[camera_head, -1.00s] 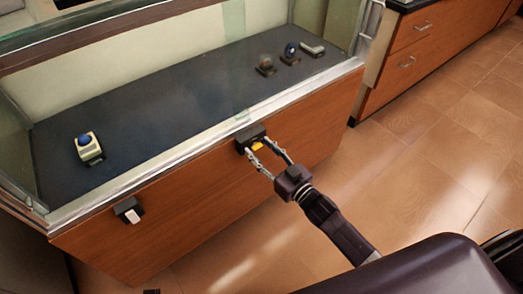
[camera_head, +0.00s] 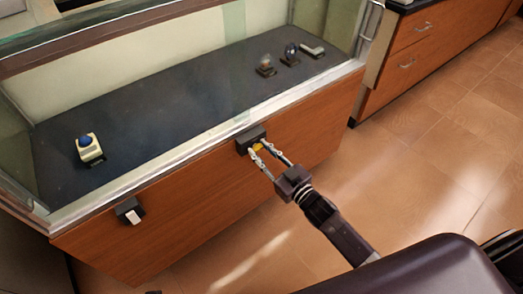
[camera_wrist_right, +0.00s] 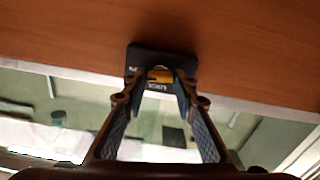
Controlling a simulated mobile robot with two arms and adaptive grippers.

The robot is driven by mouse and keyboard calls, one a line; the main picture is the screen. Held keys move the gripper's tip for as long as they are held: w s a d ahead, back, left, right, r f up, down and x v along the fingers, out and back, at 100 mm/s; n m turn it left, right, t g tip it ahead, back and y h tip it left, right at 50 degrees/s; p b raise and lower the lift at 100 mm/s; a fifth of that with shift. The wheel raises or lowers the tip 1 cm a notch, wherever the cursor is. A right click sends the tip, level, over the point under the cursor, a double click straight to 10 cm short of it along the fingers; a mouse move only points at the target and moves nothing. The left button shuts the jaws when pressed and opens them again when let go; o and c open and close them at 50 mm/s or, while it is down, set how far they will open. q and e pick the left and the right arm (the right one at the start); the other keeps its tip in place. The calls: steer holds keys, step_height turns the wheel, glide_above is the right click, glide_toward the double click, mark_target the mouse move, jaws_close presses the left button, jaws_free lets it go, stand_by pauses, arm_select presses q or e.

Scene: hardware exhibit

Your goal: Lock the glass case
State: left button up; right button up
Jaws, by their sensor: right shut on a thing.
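The glass case (camera_head: 150,183) has a wooden front with a dark floor behind glass. A black lock block (camera_head: 250,138) sits on the upper edge of the front, right of its middle; it also shows in the right wrist view (camera_wrist_right: 150,55). My right gripper (camera_head: 261,147) is at this block, its fingers closed on a small yellow piece (camera_wrist_right: 160,75) at the block. The piece is mostly hidden by the fingers in the head view. A second black block with a white tag (camera_head: 130,212) is on the left of the front. My left gripper is not in view.
Inside the case, a blue-topped device (camera_head: 88,148) stands at left and several small items, one a dark piece (camera_head: 265,66), at the back right. A wooden drawer cabinet (camera_head: 430,50) stands to the right. The tiled floor (camera_head: 440,180) is clear.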

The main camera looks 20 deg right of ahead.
steer(key=n, duration=0.4)
steer(key=shift+a+f+n, duration=0.1)
steer(key=shift+n, duration=1)
steer(key=shift+s+n, duration=0.1)
steer(key=shift+n, duration=1.3)
steer(key=n, duration=0.3)
steer(key=shift+f+n, duration=0.15)
steer(key=shift+n, duration=0.15)
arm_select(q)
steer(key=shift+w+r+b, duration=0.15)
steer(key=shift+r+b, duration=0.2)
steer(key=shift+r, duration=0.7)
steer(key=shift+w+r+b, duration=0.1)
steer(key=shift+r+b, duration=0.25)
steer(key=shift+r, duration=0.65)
arm_select(e)
steer(key=shift+n, duration=2)
